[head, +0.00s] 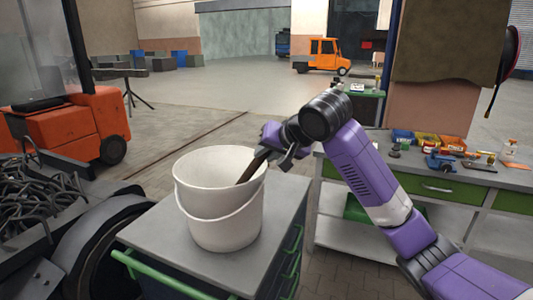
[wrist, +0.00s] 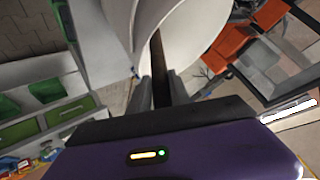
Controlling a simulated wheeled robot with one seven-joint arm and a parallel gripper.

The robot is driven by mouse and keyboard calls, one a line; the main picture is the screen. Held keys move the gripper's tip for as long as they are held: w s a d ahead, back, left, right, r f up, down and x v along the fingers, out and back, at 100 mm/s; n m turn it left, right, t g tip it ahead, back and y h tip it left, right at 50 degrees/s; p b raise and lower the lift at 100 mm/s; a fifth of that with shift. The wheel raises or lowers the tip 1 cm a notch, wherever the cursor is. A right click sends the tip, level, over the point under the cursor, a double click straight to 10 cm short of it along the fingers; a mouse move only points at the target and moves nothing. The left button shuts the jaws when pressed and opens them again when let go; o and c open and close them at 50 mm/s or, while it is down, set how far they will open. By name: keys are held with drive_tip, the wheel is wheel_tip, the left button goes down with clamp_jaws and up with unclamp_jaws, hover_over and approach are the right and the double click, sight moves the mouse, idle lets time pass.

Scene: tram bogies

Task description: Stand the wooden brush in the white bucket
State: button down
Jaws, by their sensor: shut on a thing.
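The white bucket (head: 222,210) stands upright on the grey top of a green-handled cart (head: 170,245) in the head view. The wooden brush (head: 252,169) shows as a dark brown handle that slants down over the right rim into the bucket; its lower end is hidden inside. My gripper (head: 272,153) is above the bucket's right rim, shut on the upper part of the brush. In the wrist view the brush (wrist: 158,70) runs from between my fingers (wrist: 160,92) into the white bucket (wrist: 188,28). I cannot tell whether the brush touches the bucket's bottom.
A workbench (head: 455,180) with green drawers, small coloured bins and tools stands to the right. An orange forklift (head: 75,125) and dark metal parts (head: 40,200) are at the left. Open floor lies behind, with an orange truck (head: 322,57) far off.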

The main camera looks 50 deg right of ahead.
drive_tip(key=shift+f, duration=0.5)
drive_tip(key=c, duration=1.2)
unclamp_jaws()
drive_tip(key=shift+r, duration=0.15)
drive_tip(key=shift+s+r, duration=0.15)
drive_tip(key=shift+r, duration=0.55)
drive_tip(key=b+v, duration=0.1)
drive_tip(key=v, duration=1)
drive_tip(key=shift+s+a+r, duration=0.1)
drive_tip(key=shift+s+a, duration=0.05)
drive_tip(key=shift+s, duration=0.1)
